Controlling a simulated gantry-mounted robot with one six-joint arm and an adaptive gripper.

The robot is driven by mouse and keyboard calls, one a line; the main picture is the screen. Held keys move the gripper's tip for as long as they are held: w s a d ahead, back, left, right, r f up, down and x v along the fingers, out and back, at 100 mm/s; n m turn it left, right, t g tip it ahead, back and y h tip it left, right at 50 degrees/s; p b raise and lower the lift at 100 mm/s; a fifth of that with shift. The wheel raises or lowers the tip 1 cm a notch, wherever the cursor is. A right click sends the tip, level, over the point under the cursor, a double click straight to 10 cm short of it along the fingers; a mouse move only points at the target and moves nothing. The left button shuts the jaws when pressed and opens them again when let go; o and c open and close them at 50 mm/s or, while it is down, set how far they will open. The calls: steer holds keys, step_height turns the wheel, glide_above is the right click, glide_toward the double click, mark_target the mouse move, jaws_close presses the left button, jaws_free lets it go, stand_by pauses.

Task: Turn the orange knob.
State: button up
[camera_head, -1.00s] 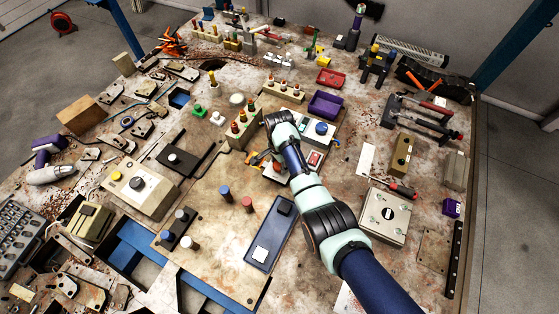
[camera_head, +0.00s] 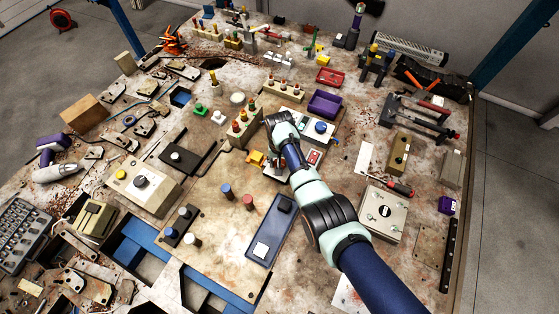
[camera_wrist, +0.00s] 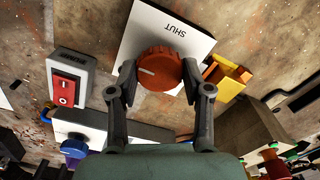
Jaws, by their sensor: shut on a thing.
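The orange knob (camera_wrist: 159,69) is in the wrist view, round with a ribbed edge and a pale pointer line directed to the left. It sits on a white plate (camera_wrist: 189,43) marked "SHUT", which shows upside down. My gripper (camera_wrist: 160,80) has one finger on each side of the knob and is shut on it. In the head view my arm reaches in from the lower right, and my gripper and the knob are hidden behind the wrist.
A red rocker switch (camera_wrist: 64,89) stands left of the knob and a yellow-orange block (camera_wrist: 232,78) close to its right. A box with a blue knob (camera_head: 320,127) is near my wrist. A purple tray (camera_head: 324,104) lies behind.

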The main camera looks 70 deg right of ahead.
steer(key=n, duration=0.4)
steer(key=shift+r+n, duration=0.1)
steer(key=shift+n, duration=0.2)
steer(key=n, duration=0.4)
steer(key=shift+n+p, duration=0.3)
steer(key=n, duration=0.4)
steer(key=shift+n, duration=2.3)
steer(key=o, duration=1.2)
steer(key=shift+c, duration=0.2)
step_height(320, 180, up, 12)
